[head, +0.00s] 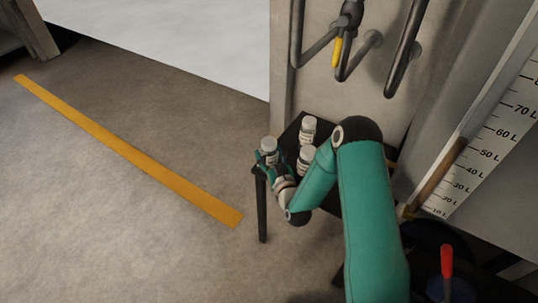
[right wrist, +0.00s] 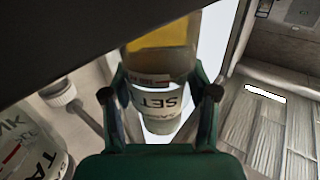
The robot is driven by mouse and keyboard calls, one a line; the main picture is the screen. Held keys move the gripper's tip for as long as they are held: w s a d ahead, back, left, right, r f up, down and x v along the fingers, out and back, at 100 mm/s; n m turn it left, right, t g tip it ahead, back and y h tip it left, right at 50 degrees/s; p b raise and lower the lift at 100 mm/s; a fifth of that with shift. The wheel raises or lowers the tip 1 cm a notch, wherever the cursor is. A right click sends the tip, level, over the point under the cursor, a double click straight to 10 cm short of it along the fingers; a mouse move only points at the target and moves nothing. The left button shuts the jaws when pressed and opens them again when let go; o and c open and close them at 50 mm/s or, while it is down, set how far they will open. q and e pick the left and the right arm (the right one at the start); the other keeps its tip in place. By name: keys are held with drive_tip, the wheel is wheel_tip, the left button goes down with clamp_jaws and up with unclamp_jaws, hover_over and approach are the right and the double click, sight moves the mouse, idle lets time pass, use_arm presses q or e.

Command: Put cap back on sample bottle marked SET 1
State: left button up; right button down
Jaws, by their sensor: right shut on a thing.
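My right gripper (head: 270,163) is shut on a small sample bottle (head: 269,146) at the left front corner of a dark stand. In the right wrist view my right gripper (right wrist: 160,94) has one finger on each side of this bottle (right wrist: 158,103). Its white label reads SET upside down; I cannot read the number. Amber content shows in it. In the head view a grey top shows on it; I cannot tell whether this is a separate cap. Two other bottles stand on the stand, one at the back (head: 308,129) and one nearer (head: 305,158). My left gripper is out of view.
The small dark stand (head: 292,134) is against a grey panel with pipes and a yellow-handled valve (head: 337,52). A litre gauge (head: 497,125) and a red lever (head: 447,262) are at right. Open floor with a yellow stripe (head: 130,148) lies left.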

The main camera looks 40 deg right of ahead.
drive_tip(key=shift+r, duration=0.1)
drive_tip(key=shift+c, duration=1.9)
unclamp_jaws()
drive_tip(key=shift+o, duration=0.4)
